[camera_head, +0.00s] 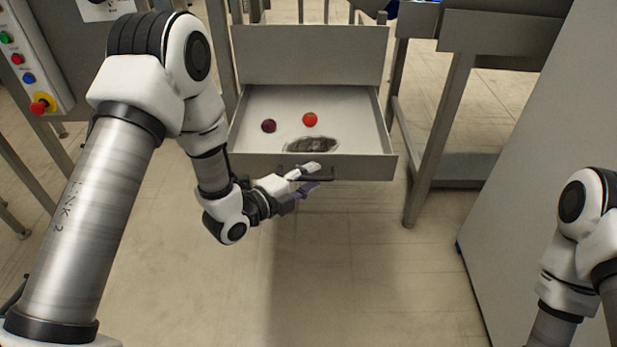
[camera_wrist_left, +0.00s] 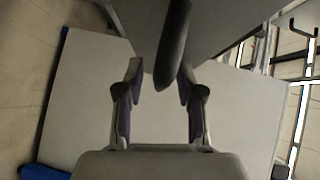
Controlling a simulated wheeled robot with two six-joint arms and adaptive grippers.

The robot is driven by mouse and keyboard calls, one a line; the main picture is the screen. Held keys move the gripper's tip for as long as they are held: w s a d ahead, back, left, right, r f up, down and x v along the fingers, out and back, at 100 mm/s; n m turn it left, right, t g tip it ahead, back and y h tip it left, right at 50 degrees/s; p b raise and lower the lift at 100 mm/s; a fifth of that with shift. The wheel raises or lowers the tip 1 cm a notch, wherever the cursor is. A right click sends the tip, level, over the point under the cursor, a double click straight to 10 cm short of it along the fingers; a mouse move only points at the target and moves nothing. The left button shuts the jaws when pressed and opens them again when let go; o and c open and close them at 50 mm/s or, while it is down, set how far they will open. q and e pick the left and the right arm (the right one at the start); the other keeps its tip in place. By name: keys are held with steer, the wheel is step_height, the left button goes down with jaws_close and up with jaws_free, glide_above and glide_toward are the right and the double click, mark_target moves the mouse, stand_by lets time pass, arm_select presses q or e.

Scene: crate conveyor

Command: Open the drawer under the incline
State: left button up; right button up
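The drawer (camera_head: 362,167) is pulled out toward me beneath a grey upper panel (camera_head: 310,55). A dark bar handle (camera_head: 322,178) is on its front; a dark bar, likely this handle (camera_wrist_left: 173,45), also shows in the left wrist view. My left gripper (camera_head: 312,180) is at the handle, in front of the drawer. In the left wrist view its fingers (camera_wrist_left: 160,85) are apart, with the bar reaching between them, nearer the right finger. Whether they touch is unclear. My right arm shows at the right edge of the head view, but its gripper is out of frame.
Inside the drawer lie a red tomato-like item (camera_head: 310,119), a dark purple round item (camera_head: 268,126) and a dark oval item (camera_head: 312,144). Metal legs (camera_head: 437,130) stand right of the drawer. A large grey panel (camera_head: 530,170) stands farther right. The floor before the drawer is clear.

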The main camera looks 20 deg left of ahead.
arm_select(q)
steer(key=shift+s, duration=0.1)
steer(key=v, duration=1.1)
steer(key=shift+s+a, duration=0.2)
steer(key=shift+s, duration=0.15)
steer(key=shift+r, duration=0.1)
steer(key=s+d+f+n+g+y, duration=0.2)
steer(key=s+f+g, duration=0.3)
steer(key=f, duration=0.5)
steer(key=s+d+f+n+g+y, duration=0.1)
steer(key=s+d+f+n+g, duration=0.15)
steer(key=s+f, duration=0.6)
steer(key=s+a+f+n+g+y, duration=0.5)
steer(key=s+a+f+n+g, duration=0.3)
steer(key=n, duration=1)
step_height(320, 180, up, 28)
steer(key=s+d+t+p, duration=0.1)
steer(key=p, duration=2.7)
